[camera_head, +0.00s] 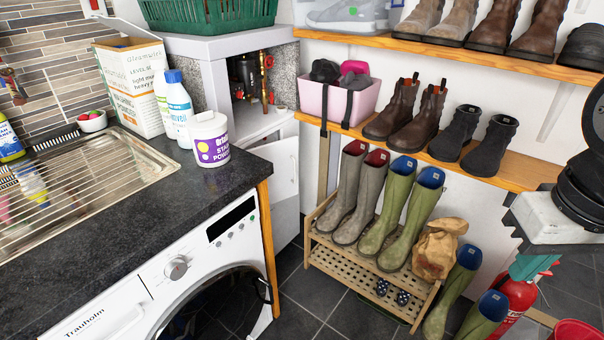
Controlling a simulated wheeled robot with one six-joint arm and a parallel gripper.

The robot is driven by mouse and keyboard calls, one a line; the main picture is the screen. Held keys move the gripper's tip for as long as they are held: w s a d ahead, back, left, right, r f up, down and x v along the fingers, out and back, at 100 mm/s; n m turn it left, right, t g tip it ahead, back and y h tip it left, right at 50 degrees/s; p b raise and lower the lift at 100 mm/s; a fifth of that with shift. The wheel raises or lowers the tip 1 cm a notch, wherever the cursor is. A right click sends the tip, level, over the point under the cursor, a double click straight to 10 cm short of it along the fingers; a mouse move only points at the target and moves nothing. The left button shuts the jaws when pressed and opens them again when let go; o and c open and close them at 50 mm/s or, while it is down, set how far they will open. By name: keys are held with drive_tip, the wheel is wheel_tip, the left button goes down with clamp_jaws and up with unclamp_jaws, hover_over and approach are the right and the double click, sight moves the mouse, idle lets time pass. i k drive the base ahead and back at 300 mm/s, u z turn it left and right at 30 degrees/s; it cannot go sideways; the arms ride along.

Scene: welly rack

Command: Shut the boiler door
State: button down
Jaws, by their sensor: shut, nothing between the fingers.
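The boiler (196,75) is a grey cabinet in the back corner, past the end of the worktop. Its upper front is open, and pipes with red valve handles (266,75) show inside. A white door panel (284,190) with a small handle stands at an angle below and in front of this opening, beside the worktop end. It looks ajar, but its hinge side and lower edge are hard to make out. Part of my arm shows at the right edge. My gripper is not in view.
A black worktop (120,210) with bottles and a white tub (210,139) runs along the left, above a washing machine (205,262). A slatted boot rack (330,250) stands right of the white door. Dark floor tiles (305,295) lie clear between rack and washing machine.

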sight(283, 184)
drive_tip(key=u, duration=0.65)
drive_tip(key=i, duration=1.45)
drive_tip(key=z, duration=0.7)
